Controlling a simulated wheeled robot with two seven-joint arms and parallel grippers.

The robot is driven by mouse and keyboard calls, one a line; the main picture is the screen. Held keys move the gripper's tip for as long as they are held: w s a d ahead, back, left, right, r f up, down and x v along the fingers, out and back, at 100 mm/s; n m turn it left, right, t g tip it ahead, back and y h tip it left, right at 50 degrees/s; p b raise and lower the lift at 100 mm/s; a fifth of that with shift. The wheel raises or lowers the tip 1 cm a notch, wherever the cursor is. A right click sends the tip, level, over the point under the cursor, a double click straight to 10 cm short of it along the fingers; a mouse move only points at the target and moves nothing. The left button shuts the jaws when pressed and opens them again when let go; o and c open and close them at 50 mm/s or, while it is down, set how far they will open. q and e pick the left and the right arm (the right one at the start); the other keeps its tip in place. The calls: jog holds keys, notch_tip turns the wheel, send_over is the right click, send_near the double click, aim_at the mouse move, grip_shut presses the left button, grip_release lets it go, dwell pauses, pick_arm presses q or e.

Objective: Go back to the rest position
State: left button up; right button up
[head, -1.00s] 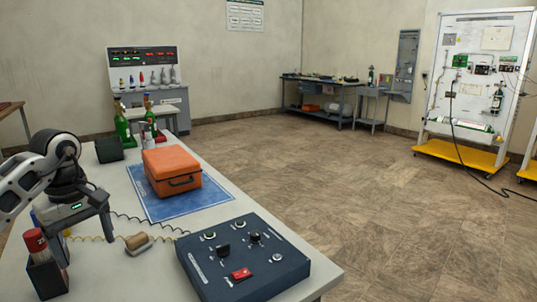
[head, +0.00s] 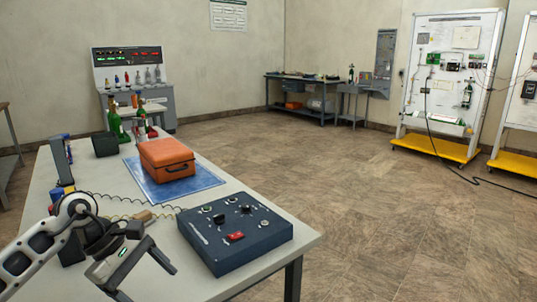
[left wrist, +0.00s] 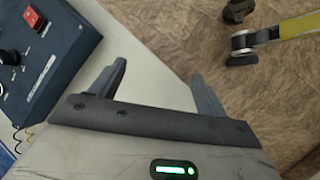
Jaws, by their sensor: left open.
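My left gripper (head: 150,284) is at the lower left of the head view, low by the near side of the table, left of the dark blue control box (head: 232,243). Its jaws are open and empty. In the left wrist view the two spread fingers (left wrist: 158,72) have only the pale table edge and brown floor beyond them. The control box, with its red switch, shows at that view's upper left (left wrist: 42,55), apart from the fingers. My right gripper is in neither view.
The white table (head: 290,238) also bears an orange case (head: 166,158) on a blue mat (head: 203,180), a coiled cord and green bottles (head: 115,123). A wheeled panel with a yellow base (head: 430,147) stands far right. The floor right of the table is open.

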pick_arm(q)
jog(key=s+d+r+n+t+h, duration=0.2)
jog(key=s+d+n+t+h, duration=0.1)
jog(key=d+n+h, duration=0.45)
jog(key=s+d+r+n+t+h, duration=0.1)
jog(key=s+d+n+t+h, duration=0.3)
jog(key=d+n, duration=0.5)
jog(key=a+f+n+t+y, duration=0.3)
jog(key=n+t+y, duration=0.2)
jog(key=n, duration=0.8)
jog(key=a+f+n+t+y, duration=0.2)
jog(key=f+n+t+y, duration=0.25)
jog(key=n, duration=0.85)
jog(key=s+a+f+n+g+y, duration=0.1)
jog(key=s+f+n+g+y, duration=0.3)
jog(key=s+f+n, duration=0.6)
jog(key=f+n+g+p, duration=0.1)
jog(key=n+g, duration=0.1)
jog(key=n, duration=0.1)
jog(key=shift+s+a+f+n+y, duration=0.15)
jog(key=shift+s+a+n+y, duration=0.15)
jog(key=shift+a+n+y, duration=0.1)
